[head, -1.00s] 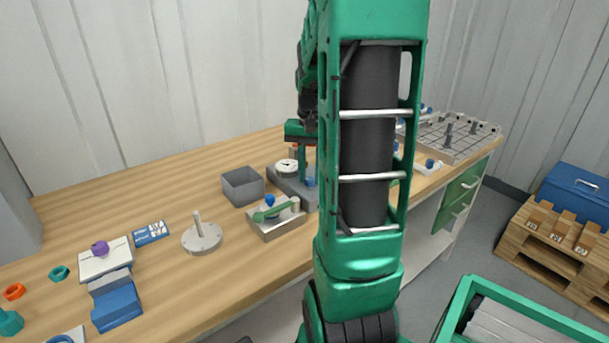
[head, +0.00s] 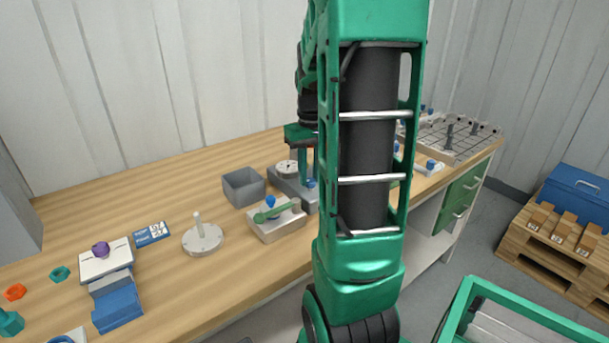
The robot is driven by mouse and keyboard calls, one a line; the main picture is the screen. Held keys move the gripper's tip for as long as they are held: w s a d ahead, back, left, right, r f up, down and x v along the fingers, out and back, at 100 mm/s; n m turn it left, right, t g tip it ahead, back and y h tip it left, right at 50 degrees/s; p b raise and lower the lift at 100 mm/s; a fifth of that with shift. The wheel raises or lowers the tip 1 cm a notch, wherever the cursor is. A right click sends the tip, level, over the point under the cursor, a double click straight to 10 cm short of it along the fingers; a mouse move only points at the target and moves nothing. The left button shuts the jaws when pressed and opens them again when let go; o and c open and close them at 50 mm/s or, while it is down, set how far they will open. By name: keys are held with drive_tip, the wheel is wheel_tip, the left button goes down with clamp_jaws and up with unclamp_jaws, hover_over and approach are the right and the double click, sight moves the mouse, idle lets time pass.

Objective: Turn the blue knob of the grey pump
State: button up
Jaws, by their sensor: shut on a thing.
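The grey pump (head: 283,179) stands on the workbench just left of my arm, with a round white gauge on top. Its blue knob (head: 310,184) shows as a small patch of blue at the fingertips of my gripper (head: 309,179). My gripper points down and is shut on the knob. My arm's large green link hides the right side of the pump, and the fingers cover most of the knob, so its angle cannot be told.
A round flange with a post (head: 202,238) is further left. A gridded tray (head: 452,140) is at the right end of the workbench (head: 150,200).

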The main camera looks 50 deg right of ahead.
sight(308, 179)
drive_tip(key=shift+w+a, duration=0.15)
drive_tip(key=shift+a, duration=0.05)
drive_tip(key=o, duration=1.1)
drive_tip(key=shift+f, duration=0.1)
drive_tip(key=shift+c, duration=0.2)
drive_tip(key=shift+d, duration=0.1)
wheel_tip(308, 179, up, 11)
drive_tip(key=shift+f, duration=0.15)
drive_tip(key=s+a+f, duration=0.4)
drive_tip(key=s+a, duration=0.3)
drive_tip(key=a, duration=0.1)
drive_tip(key=s+a+f+m, duration=0.1)
drive_tip(key=s+a+f, duration=0.4)
drive_tip(key=s+a, duration=0.2)
drive_tip(key=shift+s+a+f, duration=0.3)
drive_tip(key=shift+s+a, duration=0.05)
drive_tip(key=shift+a, duration=0.7)
